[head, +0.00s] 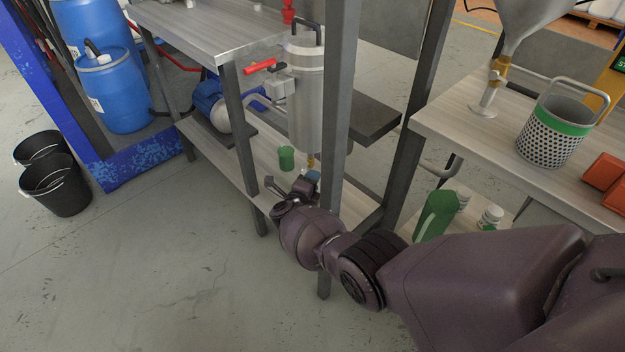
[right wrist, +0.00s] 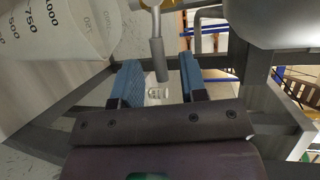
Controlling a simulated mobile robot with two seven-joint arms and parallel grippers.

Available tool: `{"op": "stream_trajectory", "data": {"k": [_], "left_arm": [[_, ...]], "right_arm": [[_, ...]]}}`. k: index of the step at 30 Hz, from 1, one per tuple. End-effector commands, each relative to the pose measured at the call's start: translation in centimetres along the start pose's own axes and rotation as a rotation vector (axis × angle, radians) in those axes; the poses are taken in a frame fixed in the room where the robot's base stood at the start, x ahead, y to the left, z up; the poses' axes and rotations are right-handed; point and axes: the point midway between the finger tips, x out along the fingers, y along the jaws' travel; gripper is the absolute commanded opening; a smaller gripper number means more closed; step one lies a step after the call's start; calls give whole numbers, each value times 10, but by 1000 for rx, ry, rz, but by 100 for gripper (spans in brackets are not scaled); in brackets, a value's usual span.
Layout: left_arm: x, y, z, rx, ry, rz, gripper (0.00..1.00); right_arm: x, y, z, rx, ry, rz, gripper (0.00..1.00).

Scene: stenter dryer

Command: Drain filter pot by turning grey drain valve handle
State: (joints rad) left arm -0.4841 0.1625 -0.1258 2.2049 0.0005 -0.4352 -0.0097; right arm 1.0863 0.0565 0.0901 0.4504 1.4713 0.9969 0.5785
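The filter pot (head: 305,105) is a steel cylinder with a black top handle, standing among the frame posts. Brass drain fitting (head: 311,160) shows under it. In the right wrist view the grey drain valve handle (right wrist: 157,58) is a short bar that reaches down from a brass part, its end between the blue finger pads. My right gripper (head: 308,181) is just below the pot's drain; it also shows in the wrist view (right wrist: 162,82). It is open, with gaps on both sides of the handle. In the head view the gripper area hides the handle. My left gripper is out of view.
A dark upright post (head: 340,110) stands close beside my right wrist. A green cup (head: 286,158) sits on the lower shelf. A red valve lever (head: 260,66) is on the pot's left. A perforated basket (head: 553,133) stands on the right bench.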

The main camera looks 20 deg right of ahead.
Motion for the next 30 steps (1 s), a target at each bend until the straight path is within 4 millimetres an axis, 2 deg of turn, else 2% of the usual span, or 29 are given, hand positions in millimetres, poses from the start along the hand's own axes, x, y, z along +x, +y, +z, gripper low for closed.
{"op": "stream_trajectory", "data": {"k": [6,15,23,30], "left_arm": [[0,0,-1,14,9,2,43],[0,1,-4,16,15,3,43],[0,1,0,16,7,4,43],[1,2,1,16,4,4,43]], "right_arm": [[15,1,0,-2,0,1,39],[16,-1,0,0,0,-1,39],[16,-1,0,0,0,-1,1],[16,-1,0,0,0,-1,0]]}}
